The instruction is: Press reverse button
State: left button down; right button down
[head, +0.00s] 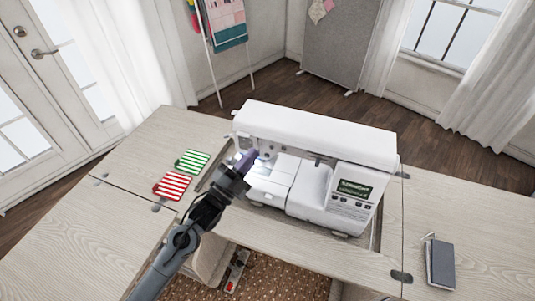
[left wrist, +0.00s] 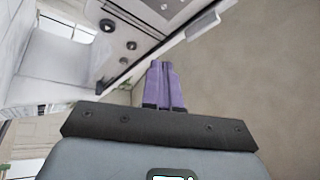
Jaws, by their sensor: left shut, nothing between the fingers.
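The white sewing machine (head: 315,132) stands in the cabinet top, with a lit needle area at its left end. My left gripper (head: 247,161) is in front of that left end, its purple fingers shut and empty. In the left wrist view the gripper (left wrist: 164,82) points towards a panel (left wrist: 150,25) of the machine. The panel carries a dark round button with a light symbol (left wrist: 107,25) and smaller dark round buttons (left wrist: 131,46) (left wrist: 124,60). I cannot tell which one is the reverse button. The fingertips look close to the panel's edge; contact cannot be made out. My right gripper is not in view.
A dark notebook (head: 441,264) lies at the right. The machine's display (head: 354,189) is on its right front. The right tabletop (head: 480,220) is mostly clear.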

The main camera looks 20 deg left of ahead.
aim_at(271, 148)
pick_arm(q)
jog(key=s+d+f+m+g+y+p, duration=0.1)
jog(key=s+d+g+y+p, duration=0.2)
jog(key=s+y+p, duration=0.4)
jog(key=s+p, duration=0.4)
jog(key=p, duration=0.1)
jog(key=shift+d+y, duration=0.3)
jog(key=shift+w, duration=0.1)
jog(key=w+b, duration=0.1)
jog(key=w, duration=1.3)
jog(key=shift+d, duration=0.1)
